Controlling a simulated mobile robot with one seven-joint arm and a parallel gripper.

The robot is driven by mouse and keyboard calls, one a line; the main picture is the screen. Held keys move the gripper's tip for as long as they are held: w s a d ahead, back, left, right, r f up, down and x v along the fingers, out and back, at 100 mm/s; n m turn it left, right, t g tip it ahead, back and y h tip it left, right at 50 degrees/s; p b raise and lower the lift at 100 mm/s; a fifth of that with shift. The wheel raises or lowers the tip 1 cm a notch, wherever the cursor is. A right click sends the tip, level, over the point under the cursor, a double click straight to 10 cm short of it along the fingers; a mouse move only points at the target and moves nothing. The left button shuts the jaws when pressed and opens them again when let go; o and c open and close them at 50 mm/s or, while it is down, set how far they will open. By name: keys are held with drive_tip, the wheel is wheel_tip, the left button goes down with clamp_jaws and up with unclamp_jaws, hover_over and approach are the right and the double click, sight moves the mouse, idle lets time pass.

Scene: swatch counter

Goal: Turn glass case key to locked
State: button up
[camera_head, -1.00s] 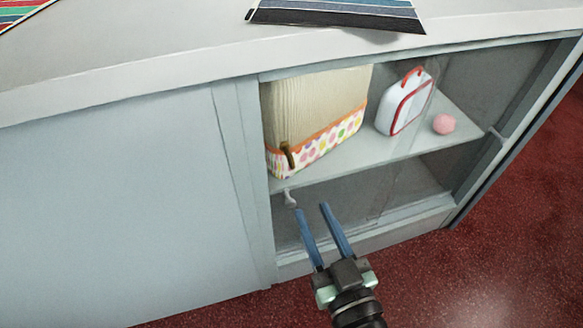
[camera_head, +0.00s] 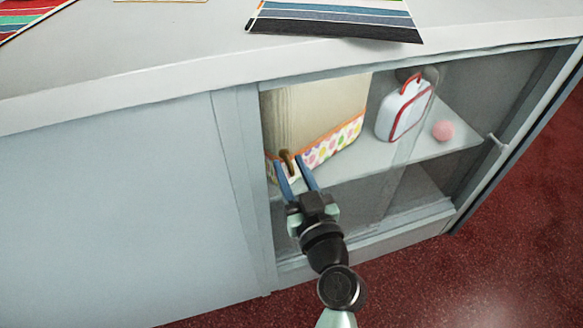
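The small brass-coloured key (camera_head: 288,161) sits at the front of the glass case (camera_head: 375,200), low on its left side. It stands out in front of the case's left item. My gripper (camera_head: 288,160) is open, its two blue fingers on either side of the key with their tips level with it. I cannot tell whether either finger touches the key. The key's lower part and its lock are hard to make out, so its lock position is unclear.
Behind the glass stand a cream item with a dotted band (camera_head: 335,110), a white case with red trim (camera_head: 404,108) and a pink ball (camera_head: 442,131). A pale knob (camera_head: 495,141) is at the right. A striped swatch board (camera_head: 335,18) lies on the counter (camera_head: 150,65).

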clamp_jaws()
idle(0.5)
drive_tip(key=m, duration=0.8)
drive_tip(key=shift+m, duration=0.3)
drive_tip(key=m+p, duration=0.1)
drive_tip(key=m, duration=0.4)
drive_tip(key=shift+p, duration=0.35)
drive_tip(key=shift+d+m+p, duration=0.1)
drive_tip(key=shift+m+p, duration=0.5)
drive_tip(key=shift+m, duration=1.5)
